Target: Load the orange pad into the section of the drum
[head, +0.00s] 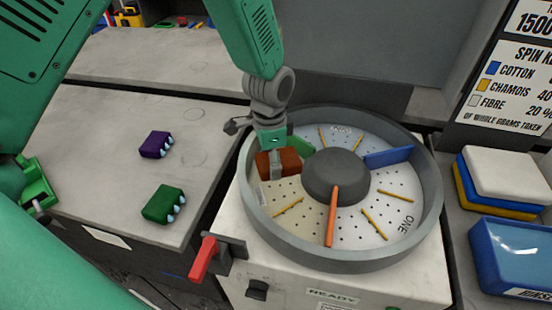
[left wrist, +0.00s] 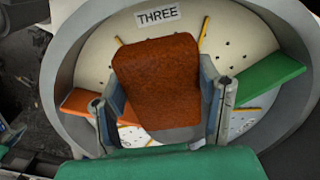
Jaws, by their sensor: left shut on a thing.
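The orange pad (head: 291,160), rust-coloured and rough, is between the fingers of my left gripper (head: 277,165). The left wrist view shows the pad (left wrist: 157,80) with one grey finger on each side of it. The round grey drum (head: 432,200) stands on a white machine, and the pad is inside its rim at the left. The pad is over the section labelled THREE (left wrist: 158,15), between an orange divider (head: 332,215) and a green divider (left wrist: 268,78). I cannot tell whether the pad touches the drum floor. My right gripper is not in view.
A blue divider (head: 388,157) and the grey hub (head: 335,174) stand up inside the drum. A red lever (head: 203,258) juts from the machine's front. Purple (head: 156,145) and green (head: 163,204) blocks lie on the left bench. Stacked pads (head: 505,177) are at right.

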